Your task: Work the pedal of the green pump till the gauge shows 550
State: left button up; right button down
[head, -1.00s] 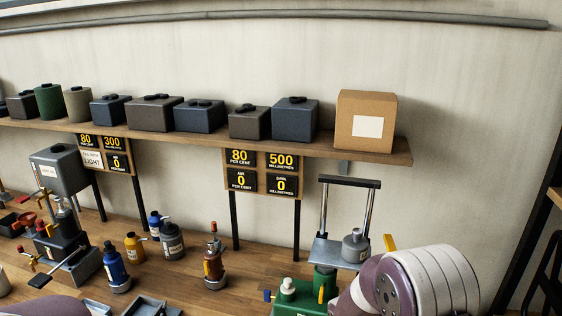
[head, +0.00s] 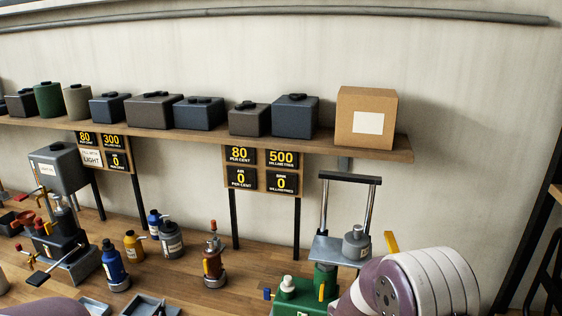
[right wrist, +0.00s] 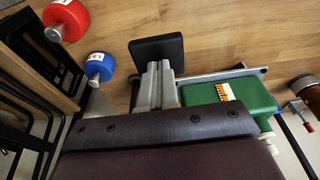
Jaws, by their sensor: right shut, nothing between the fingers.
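The green pump (head: 300,296) stands at the lower right of the head view, below a lift frame with a grey weight (head: 356,243). In the right wrist view its green body (right wrist: 243,97) carries a small white and orange scale (right wrist: 224,92), too small to read. A black pedal plate (right wrist: 157,50) lies beside it. My right gripper (right wrist: 158,72) is shut and empty, its tips at the plate's near edge; whether they touch is unclear. The sign (head: 262,171) reads 80 per cent and 500 millimetres above, with 0 and 0 below. My left gripper is out of view.
A red weight (right wrist: 66,18) and a blue one (right wrist: 99,68) stand left of the pedal. Several bottles, such as a blue one (head: 115,268), stand on the wooden surface. A shelf (head: 400,151) with boxes runs behind.

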jog(key=shift+f, duration=0.45)
jog(key=shift+b, duration=0.3)
jog(key=b+x, duration=0.3)
jog(key=x, duration=0.1)
jog(key=shift+s+f+b, duration=0.1)
jog(key=shift+f+b, duration=0.15)
jog(key=shift+b, duration=0.1)
jog(key=p+v, duration=0.1)
jog(key=v, duration=0.1)
jog(key=p+v, duration=0.3)
jog(key=shift+w+r, duration=0.2)
jog(key=shift+r, duration=0.15)
jog(key=shift+f, duration=0.25)
